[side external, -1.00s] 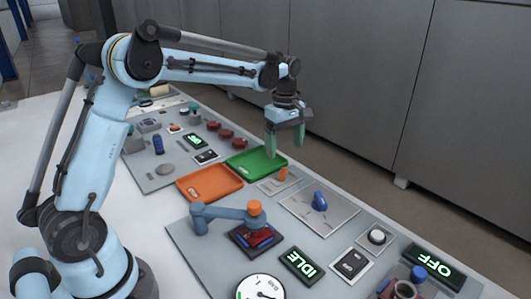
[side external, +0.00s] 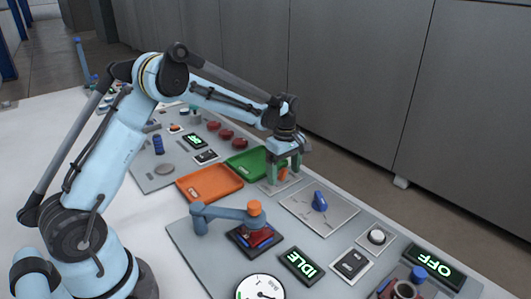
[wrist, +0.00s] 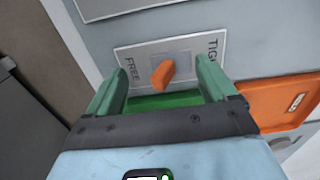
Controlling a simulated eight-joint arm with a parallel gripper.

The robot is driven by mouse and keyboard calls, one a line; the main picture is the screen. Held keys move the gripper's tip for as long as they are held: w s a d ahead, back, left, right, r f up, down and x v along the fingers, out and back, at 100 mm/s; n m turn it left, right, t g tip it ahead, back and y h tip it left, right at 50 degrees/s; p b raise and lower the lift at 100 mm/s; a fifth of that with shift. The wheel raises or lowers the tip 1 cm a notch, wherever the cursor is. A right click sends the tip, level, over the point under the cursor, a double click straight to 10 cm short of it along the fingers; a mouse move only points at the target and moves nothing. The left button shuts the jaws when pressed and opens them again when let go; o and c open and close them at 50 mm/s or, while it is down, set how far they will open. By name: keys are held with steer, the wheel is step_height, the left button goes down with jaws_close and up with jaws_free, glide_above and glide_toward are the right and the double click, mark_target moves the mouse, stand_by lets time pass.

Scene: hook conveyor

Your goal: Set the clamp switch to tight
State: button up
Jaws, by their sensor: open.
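The clamp switch is an orange lever (wrist: 163,73) on a light plate (wrist: 133,52). In the wrist view the plate reads FREE at the left and TIGHT, partly hidden, at the right. The lever stands between the two labels and leans; I cannot tell which setting it is in. My gripper (side external: 283,174) is open, pointing down over the switch plate. In the wrist view its green fingers stand on either side of the lever, left and right, with gaps showing between them and it. The lever is mostly hidden by the fingers in the side view.
A green tray (side external: 241,168) lies just beside the gripper, and an orange tray (side external: 209,184) beyond it. A plate with a blue knob (side external: 319,201) is to the right. A blue swing arm with an orange cap (side external: 254,208) stands nearer the camera.

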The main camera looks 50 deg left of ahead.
mark_target(270, 188)
steer(key=shift+f, duration=0.25)
steer(key=shift+s, duration=2.5)
steer(key=shift+w+r, duration=0.1)
steer(key=shift+w, duration=0.25)
stand_by(0.6)
step_height(270, 188, up, 7)
stand_by(0.6)
steer(key=s+d+r+m+t, duration=0.2)
steer(key=s+d+m+t, duration=0.1)
steer(key=s+m, duration=0.5)
steer(key=s+d+r+m+t, duration=0.3)
steer(key=s+m, duration=0.4)
steer(key=m, duration=0.3)
steer(key=shift+s+d+r+t, duration=0.3)
steer(key=shift+d+t, duration=0.3)
steer(key=shift+d, duration=0.4)
